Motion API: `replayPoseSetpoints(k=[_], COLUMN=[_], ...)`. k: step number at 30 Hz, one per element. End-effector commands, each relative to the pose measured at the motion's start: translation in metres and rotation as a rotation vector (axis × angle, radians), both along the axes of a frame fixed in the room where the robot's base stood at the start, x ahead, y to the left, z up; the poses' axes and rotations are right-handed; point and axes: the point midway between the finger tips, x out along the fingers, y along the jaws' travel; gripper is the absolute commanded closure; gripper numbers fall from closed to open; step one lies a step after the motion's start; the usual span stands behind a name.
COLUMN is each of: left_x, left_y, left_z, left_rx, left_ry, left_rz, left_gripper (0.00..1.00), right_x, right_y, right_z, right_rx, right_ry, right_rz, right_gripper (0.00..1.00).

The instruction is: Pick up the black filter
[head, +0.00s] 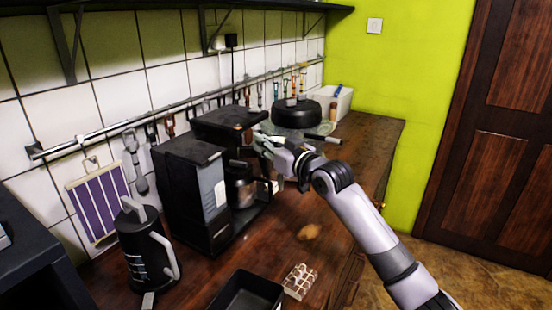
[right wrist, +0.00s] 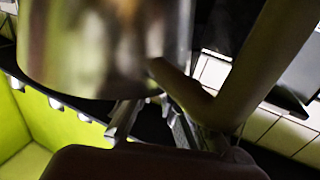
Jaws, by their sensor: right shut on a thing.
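The coffee machine (head: 185,195) is a tall black body with a dark top section and a light grey side panel. The black filter (head: 241,153) shows as a dark part under its top, above a steel pot (head: 240,186). My right gripper (head: 264,142) is at the filter's front and shut on it; the exact contact is hard to see. In the right wrist view the pot (right wrist: 95,45) looms blurred, with a dark handle shape beside it. My right fingers (right wrist: 152,112) show there; what lies between them is unclear. My left gripper is not in view.
A black kettle (head: 148,250) stands at the front left. A black tray (head: 247,292) and a patterned block (head: 300,281) lie at the front. A black round pan (head: 297,112) and a white box (head: 333,102) are at the back. The counter right of the machine has free room.

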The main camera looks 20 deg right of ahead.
Motion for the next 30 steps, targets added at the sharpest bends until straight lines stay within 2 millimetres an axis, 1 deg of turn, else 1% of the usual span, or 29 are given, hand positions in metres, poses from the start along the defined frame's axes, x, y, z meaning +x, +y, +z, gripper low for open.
replayPoseSetpoints(k=[22,26,28,30], left_x=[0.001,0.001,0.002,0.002], left_y=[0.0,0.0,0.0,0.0], left_z=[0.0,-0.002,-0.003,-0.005], left_rx=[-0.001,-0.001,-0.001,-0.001], left_ry=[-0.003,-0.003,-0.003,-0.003], left_rz=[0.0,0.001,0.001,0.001], left_gripper=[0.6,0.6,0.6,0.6], right_x=[0.0,0.0,0.0,0.0], right_y=[0.0,0.0,0.0,0.0], right_z=[0.002,0.011,0.018,0.029], right_rx=[0.0,0.001,0.0,0.0], right_ry=[-0.002,-0.005,-0.004,-0.008], right_rz=[0.0,0.0,0.0,0.0], right_gripper=[1.0,1.0,1.0,1.0])
